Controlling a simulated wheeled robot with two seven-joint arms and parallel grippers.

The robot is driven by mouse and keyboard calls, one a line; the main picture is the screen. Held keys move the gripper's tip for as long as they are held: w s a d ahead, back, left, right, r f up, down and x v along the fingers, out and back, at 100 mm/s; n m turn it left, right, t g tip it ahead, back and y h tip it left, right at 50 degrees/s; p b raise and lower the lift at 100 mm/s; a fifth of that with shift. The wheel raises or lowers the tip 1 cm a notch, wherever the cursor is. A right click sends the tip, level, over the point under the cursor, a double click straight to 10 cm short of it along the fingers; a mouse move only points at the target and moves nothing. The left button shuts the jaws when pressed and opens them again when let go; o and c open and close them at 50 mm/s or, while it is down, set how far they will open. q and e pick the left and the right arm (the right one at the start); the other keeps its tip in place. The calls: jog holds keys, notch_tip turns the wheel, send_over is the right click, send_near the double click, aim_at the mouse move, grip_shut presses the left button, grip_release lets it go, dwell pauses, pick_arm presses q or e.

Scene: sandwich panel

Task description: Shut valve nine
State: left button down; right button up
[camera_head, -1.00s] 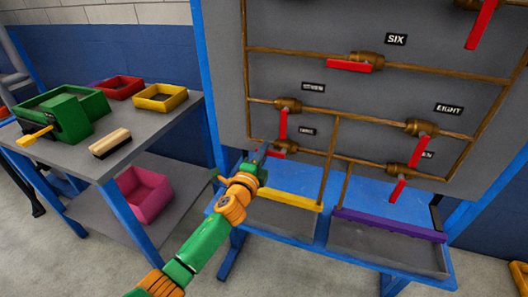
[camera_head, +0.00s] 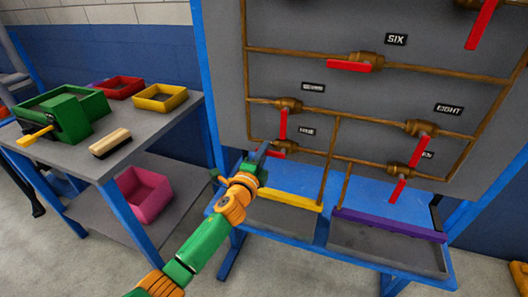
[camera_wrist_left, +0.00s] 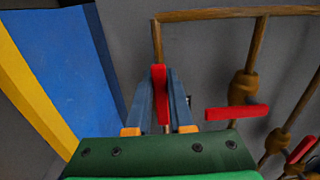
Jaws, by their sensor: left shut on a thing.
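Valve nine (camera_head: 286,146) is the lower left valve on the grey panel, on a brown pipe under the small label reading NINE (camera_head: 307,132). Its red handle lies roughly along its pipe. My left gripper (camera_head: 264,151) is at this handle, partly covering it in the head view. In the left wrist view the red handle (camera_wrist_left: 160,92) stands between the two blue-grey fingers of my left gripper (camera_wrist_left: 163,98), which is shut on it. The valve body is hidden behind the gripper there. My right gripper is not in view.
Valve seven's red handle (camera_head: 283,124) hangs down just above valve nine, and shows close beside my gripper in the wrist view (camera_wrist_left: 237,112). Below the panel are a yellow-edged tray (camera_head: 285,220) and a purple-edged tray (camera_head: 388,247). A grey workbench (camera_head: 140,145) with bins stands left.

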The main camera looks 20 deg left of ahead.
pick_arm(q)
jog(key=shift+f, duration=0.15)
jog(key=shift+f+n+b, duration=0.35)
jog(key=shift+n+b, duration=0.05)
jog(key=shift+n, duration=0.3)
jog(key=d+f+n+b, duration=0.1)
jog(key=n, duration=0.3)
jog(key=d+f+n+b, duration=0.1)
jog(key=n, duration=0.3)
jog(key=d+f+n, duration=0.1)
jog(key=f+n, duration=0.1)
jog(key=n, duration=0.3)
jog(key=shift+s+d+b, duration=0.1)
jog(key=shift+d+b, duration=0.2)
jog(key=shift+b, duration=0.1)
jog(key=shift+d+f+n, duration=0.1)
jog(key=shift+d+n, duration=0.3)
jog(key=shift+n, duration=0.5)
jog(key=shift+d+f+n, duration=0.1)
jog(key=shift+d+n, duration=0.25)
jog(key=shift+n, duration=0.55)
jog(key=c, duration=0.8)
grip_release()
jog(key=shift+r, duration=0.1)
